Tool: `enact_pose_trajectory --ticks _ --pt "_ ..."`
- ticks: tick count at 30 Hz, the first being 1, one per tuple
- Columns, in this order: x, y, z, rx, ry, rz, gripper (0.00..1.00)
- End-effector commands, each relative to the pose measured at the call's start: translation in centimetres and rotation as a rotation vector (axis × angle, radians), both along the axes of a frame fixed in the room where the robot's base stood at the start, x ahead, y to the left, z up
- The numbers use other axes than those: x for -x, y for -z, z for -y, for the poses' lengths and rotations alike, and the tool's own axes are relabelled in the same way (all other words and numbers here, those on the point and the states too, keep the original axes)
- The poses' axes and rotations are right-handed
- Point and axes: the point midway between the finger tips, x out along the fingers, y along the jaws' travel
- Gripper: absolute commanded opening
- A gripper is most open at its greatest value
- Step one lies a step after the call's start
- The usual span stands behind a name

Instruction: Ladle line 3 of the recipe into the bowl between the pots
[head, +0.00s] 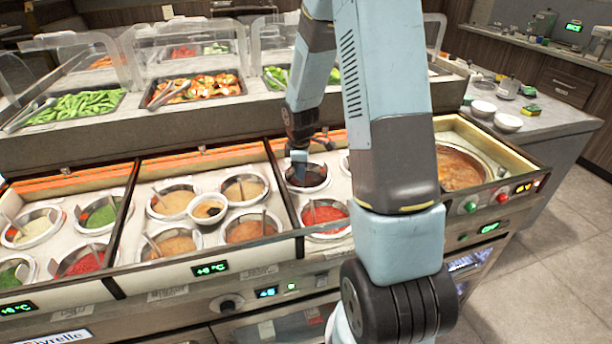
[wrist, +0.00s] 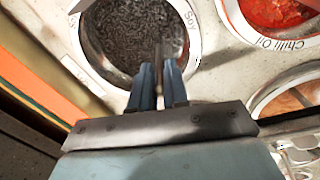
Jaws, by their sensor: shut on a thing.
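My gripper (head: 299,160) is over the dark soy pot (head: 307,177) in the right part of the counter. In the wrist view my gripper (wrist: 158,75) is shut on a thin ladle handle (wrist: 158,54) that runs down into this pot, whose rim reads "Soy" (wrist: 191,20). The ladle's bowl is hidden. A small white bowl (head: 209,209) sits between several pots in the middle section. It holds something yellowish and dark. No recipe is readable in either view.
The red chili oil pot (head: 323,216) stands in front of the soy pot and is labelled in the wrist view (wrist: 278,12). Several other sauce pots hold ladles, including a green one (head: 102,213). A large soup pot (head: 460,170) is at the right. Clear guards stand behind.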

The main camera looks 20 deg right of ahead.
Motion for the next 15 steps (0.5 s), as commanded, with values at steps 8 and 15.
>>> enact_pose_trajectory --ticks 8,15 --pt "0.1 0.22 0.04 0.0 0.0 -0.003 0.17" --pt "0.08 0.18 0.03 0.0 0.0 -0.003 0.4"
